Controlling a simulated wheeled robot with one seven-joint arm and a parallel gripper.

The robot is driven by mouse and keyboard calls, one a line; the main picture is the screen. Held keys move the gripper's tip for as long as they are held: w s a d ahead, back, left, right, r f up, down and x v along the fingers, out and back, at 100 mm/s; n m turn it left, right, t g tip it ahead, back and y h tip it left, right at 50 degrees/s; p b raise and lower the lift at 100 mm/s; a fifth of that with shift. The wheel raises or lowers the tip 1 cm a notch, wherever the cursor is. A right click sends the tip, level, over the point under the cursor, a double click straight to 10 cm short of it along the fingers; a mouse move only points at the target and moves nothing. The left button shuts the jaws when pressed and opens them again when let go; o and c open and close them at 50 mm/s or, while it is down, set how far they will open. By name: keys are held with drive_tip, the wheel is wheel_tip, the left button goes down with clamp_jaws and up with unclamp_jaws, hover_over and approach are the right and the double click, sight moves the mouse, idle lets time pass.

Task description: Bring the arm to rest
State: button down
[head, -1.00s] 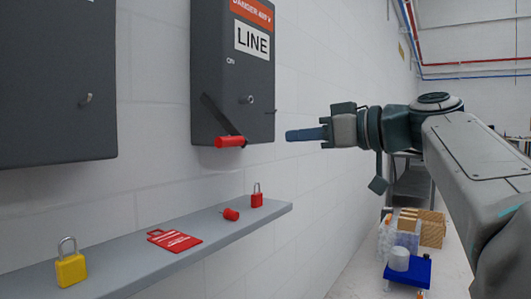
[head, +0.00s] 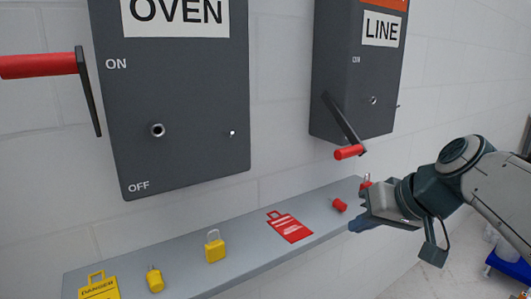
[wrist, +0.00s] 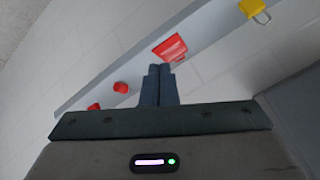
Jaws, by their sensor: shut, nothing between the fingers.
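My gripper (head: 360,224) is at the right in the head view, low in front of the right end of the shelf, its fingers pointing left. In the wrist view its fingers (wrist: 159,72) are together with nothing between them. The arm behind it reaches in from the right edge. The gripper partly hides a red padlock (head: 366,182) at the shelf's end. Whether the gripper touches the shelf cannot be told from the head view.
The grey shelf (head: 238,258) holds a red tag (head: 289,226), a red plug-like piece (head: 339,205), a yellow padlock (head: 215,247), a yellow piece (head: 154,279) and a yellow tag (head: 99,287). The OVEN box (head: 190,100) and LINE box (head: 345,75) jut from the wall. A blue tray (head: 508,266) is lower right.

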drive_tip(key=s+a+f+g+h+p, duration=0.2)
drive_tip(key=s+f+g+h+p, duration=0.1)
drive_tip(key=s+p, duration=0.7)
drive_tip(key=g+h+p, duration=0.1)
drive_tip(key=h+p, duration=0.1)
drive_tip(key=p, duration=0.1)
drive_tip(key=shift+s+a+f+m, duration=0.2)
drive_tip(key=shift+m, duration=0.2)
